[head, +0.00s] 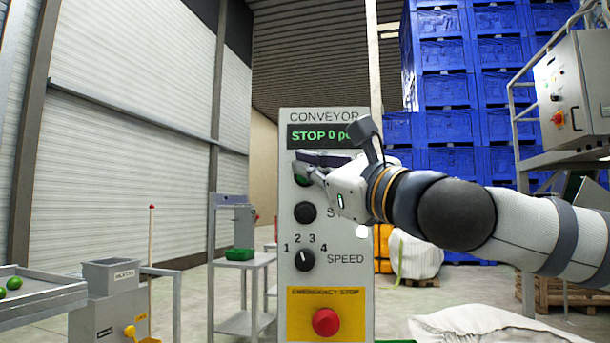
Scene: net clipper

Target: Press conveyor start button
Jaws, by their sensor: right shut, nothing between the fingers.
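The conveyor control panel (288,270) stands upright in the middle of the head view, with a display (308,137) that reads STOP 0 and more text cut off by my gripper. A green start button (301,180) shows partly behind my right gripper (301,167). The gripper is shut and empty, its fingertips at the button; I cannot tell whether they touch it. Below are a black button (305,212), a speed knob (304,260) and a red emergency stop button (326,322) on a yellow plate. My left gripper is not in view.
My right arm crosses in front of stacked blue crates (447,90) at the right. A grey control box (575,85) is at the far right. A metal table (240,262) with a green tray (239,254) stands left of the panel. A tray with green fruit (14,283) is at far left.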

